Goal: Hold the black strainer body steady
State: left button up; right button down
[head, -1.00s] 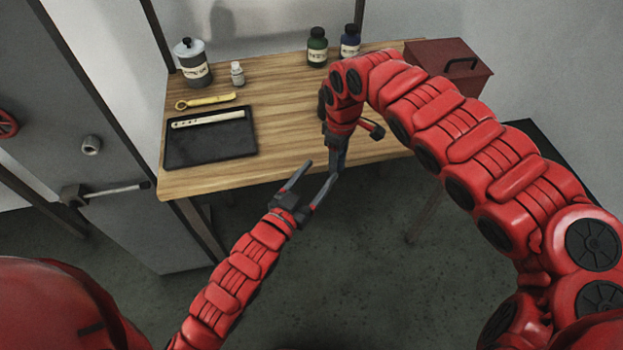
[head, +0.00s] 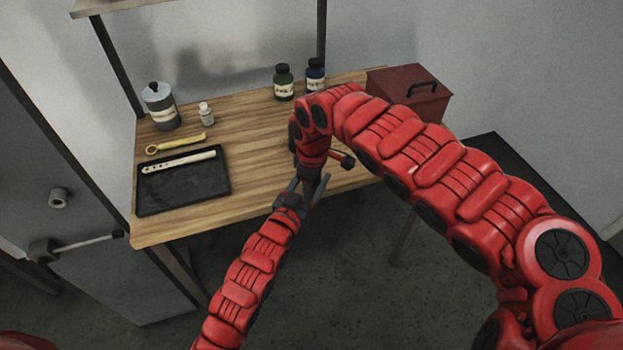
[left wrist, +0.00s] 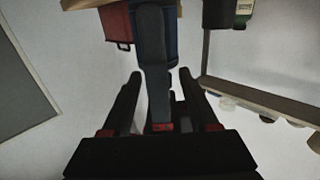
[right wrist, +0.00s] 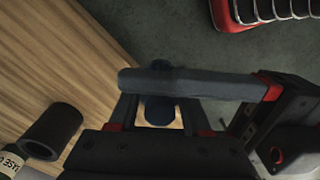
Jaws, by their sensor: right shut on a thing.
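A dark, bluish-black piece, which I take to be the black strainer body (right wrist: 159,112), is between the fingers of my right gripper (right wrist: 160,117) in the right wrist view. My right gripper is shut on it, off the table's front edge. In the left wrist view it (left wrist: 172,45) shows partly behind a grey right finger. My left gripper (left wrist: 158,90) is open, its two fingers on either side of the right finger and the piece; I cannot tell whether they touch. In the head view the left gripper (head: 305,190) is just below the right hand, which hides the piece.
A black hollow cylinder (right wrist: 50,130) is on the wooden table (head: 245,140). A black tray (head: 185,193) with a pale strip, a yellow tool (head: 177,144), a grey canister (head: 161,108), bottles (head: 284,84) and a red box (head: 410,90) are also there. Floor lies in front.

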pick_arm(q)
grip_shut()
pick_arm(e)
jog(key=shift+c, duration=1.4)
grip_release()
